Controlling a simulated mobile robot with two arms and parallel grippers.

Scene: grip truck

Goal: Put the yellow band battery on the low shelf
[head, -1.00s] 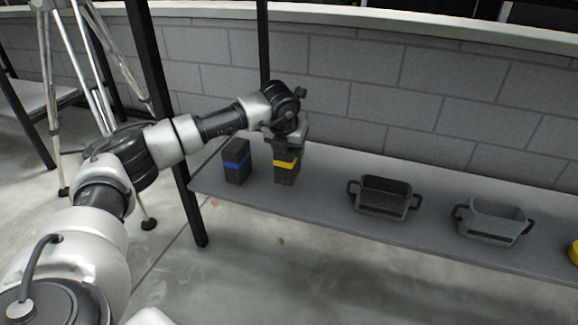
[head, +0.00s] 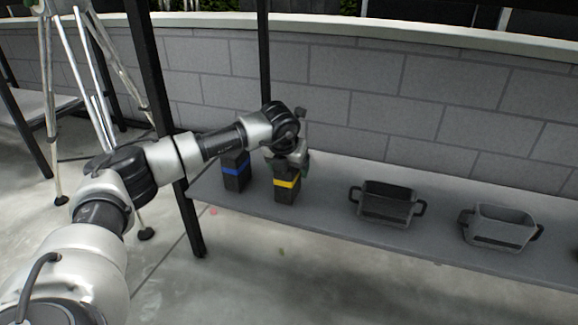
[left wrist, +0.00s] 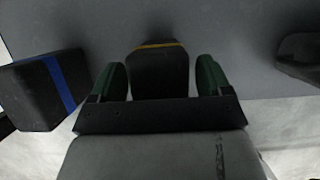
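The yellow band battery (head: 286,190) is a dark block with a yellow stripe, upright on the grey low shelf (head: 330,212) near its left end. My left gripper (head: 302,163) is at the battery's upper part, towards its right and back. In the left wrist view, the battery (left wrist: 160,75) lies between the two green-padded fingers (left wrist: 161,78). The fingers look parted, with a thin gap at the right side; contact on the left is unclear. My right gripper is not in view.
A blue-banded battery (head: 236,172) stands close to the left. Two grey handled baskets, one dark (head: 386,205) and one lighter (head: 497,229), stand to the right. A black post (head: 162,110) rises at the shelf's left end, and a block wall runs behind.

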